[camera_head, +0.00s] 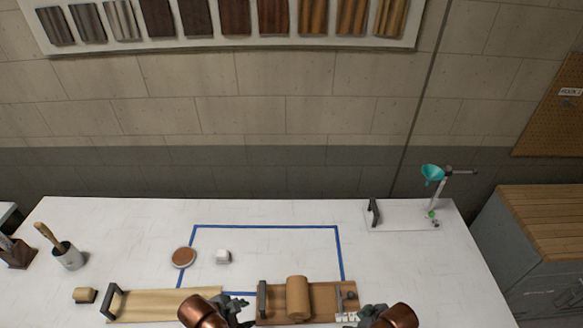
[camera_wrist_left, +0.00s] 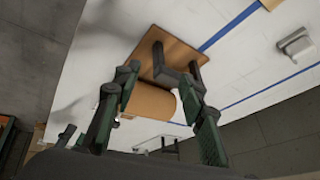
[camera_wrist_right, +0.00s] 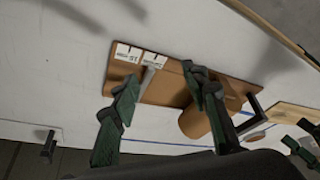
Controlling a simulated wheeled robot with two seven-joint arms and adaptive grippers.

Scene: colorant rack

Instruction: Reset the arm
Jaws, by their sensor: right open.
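My left gripper (camera_head: 236,308) is low at the front of the table, just left of a brown board. It is open in the left wrist view (camera_wrist_left: 165,95), with nothing between its fingers. My right gripper (camera_head: 368,318) is at the front edge, right of the same board. Its fingers stand apart and empty in the right wrist view (camera_wrist_right: 165,88). The brown board (camera_head: 332,310) carries a dark handle (camera_head: 262,298) at its left end and a tan roll (camera_head: 298,297). The roll also shows in the left wrist view (camera_wrist_left: 150,102) and right wrist view (camera_wrist_right: 195,122).
A pale board with a dark handle (camera_head: 160,303) lies at left front, beside a wooden block (camera_head: 85,295). A brown round dish (camera_head: 184,257) and small white object (camera_head: 223,256) stand near the blue tape outline. A teal funnel stand (camera_head: 432,174) is at back right.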

